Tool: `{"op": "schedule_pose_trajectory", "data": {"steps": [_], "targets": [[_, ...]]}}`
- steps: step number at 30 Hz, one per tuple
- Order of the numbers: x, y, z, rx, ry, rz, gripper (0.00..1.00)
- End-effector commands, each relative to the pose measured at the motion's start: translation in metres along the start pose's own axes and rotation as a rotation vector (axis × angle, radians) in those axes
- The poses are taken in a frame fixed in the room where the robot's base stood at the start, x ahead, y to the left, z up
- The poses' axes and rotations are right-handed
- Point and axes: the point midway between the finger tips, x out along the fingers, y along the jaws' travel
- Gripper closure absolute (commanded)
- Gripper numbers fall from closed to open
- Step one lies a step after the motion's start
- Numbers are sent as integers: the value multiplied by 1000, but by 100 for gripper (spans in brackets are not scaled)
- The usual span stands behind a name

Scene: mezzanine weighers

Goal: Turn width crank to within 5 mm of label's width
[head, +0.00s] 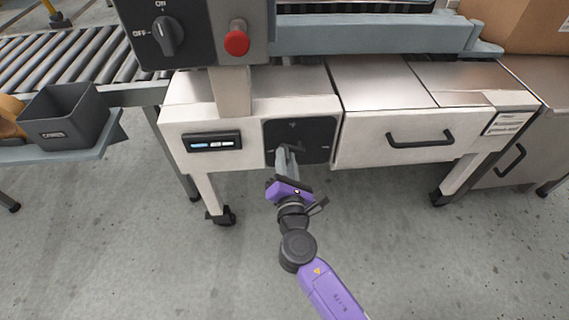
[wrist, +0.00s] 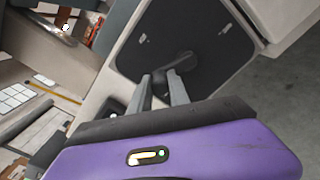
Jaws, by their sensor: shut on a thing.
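The width crank (wrist: 181,63) is a dark handle on a dark square panel (head: 312,132) on the front of the pale machine cabinet. My gripper (head: 287,160) is at the panel, and in the wrist view its two grey fingers (wrist: 165,90) are shut on the crank near its hub. In the head view the fingers hide most of the crank. A small display (head: 212,142) with a lit blue field sits left of the panel; its reading is too small to make out. A white label (head: 509,123) is on the cabinet's right end; its print is unreadable.
A drawer with a black handle (head: 420,138) is right of the panel. Above are a rotary switch (head: 166,36) and a red button (head: 236,40). A grey bin (head: 62,115) stands on a shelf at left. The floor in front is clear.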

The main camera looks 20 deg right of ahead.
Motion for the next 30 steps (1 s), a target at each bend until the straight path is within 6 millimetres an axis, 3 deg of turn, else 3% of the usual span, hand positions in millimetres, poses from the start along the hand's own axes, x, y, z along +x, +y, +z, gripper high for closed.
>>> {"op": "schedule_pose_trajectory", "data": {"steps": [30], "targets": [[-1,-15,42,966,-1,-2,100]]}}
